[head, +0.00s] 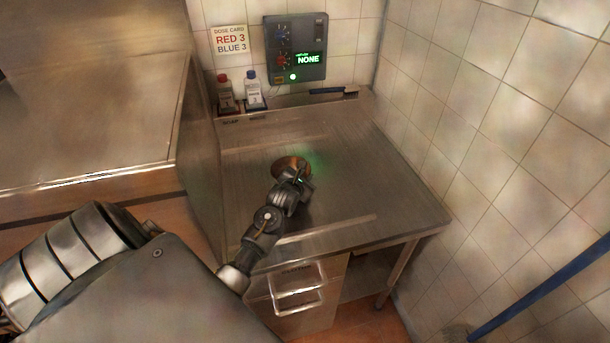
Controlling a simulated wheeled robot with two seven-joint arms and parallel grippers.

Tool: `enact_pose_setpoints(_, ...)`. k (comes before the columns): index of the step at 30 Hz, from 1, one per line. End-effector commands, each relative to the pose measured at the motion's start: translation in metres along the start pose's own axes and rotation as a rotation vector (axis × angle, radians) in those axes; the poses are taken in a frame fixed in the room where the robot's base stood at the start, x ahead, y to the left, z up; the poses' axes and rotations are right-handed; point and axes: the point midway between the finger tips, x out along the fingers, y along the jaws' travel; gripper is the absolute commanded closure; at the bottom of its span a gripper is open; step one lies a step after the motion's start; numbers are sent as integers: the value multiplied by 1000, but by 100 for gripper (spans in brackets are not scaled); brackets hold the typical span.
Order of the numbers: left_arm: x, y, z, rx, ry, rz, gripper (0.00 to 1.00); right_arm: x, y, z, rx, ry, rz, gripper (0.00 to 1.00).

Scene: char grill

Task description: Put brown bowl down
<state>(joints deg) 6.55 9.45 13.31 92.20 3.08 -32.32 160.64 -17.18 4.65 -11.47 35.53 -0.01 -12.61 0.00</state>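The brown bowl (289,163) is at the middle of the steel counter (350,190), partly hidden behind my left gripper (303,178). The gripper reaches over the counter from the lower left, and its fingertips are at the bowl's near right side. The fingers are small and dark here, so I cannot tell whether they are shut on the rim or apart. I also cannot tell whether the bowl touches the counter. A green glow lies on the steel right of the bowl. My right gripper is not in view.
A red-capped bottle (225,94) and a blue-capped bottle (254,90) stand at the back left, below a dose card (230,40). A wall panel (296,47) reads NONE. A dark-handled tool (332,91) lies at the back edge. The counter's right side is clear.

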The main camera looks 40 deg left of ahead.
Motion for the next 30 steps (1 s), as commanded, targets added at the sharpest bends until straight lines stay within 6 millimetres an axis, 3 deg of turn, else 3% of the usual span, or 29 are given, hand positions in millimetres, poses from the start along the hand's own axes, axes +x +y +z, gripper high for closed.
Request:
enact_pose_setpoints(3,0,0,0,0,0,0,67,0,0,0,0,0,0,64)
enact_pose_setpoints(14,-6,0,0,-1,-2,0,67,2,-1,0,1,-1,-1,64)
enact_pose_setpoints(30,-100,-1,-1,-1,-2,0,67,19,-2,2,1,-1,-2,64)
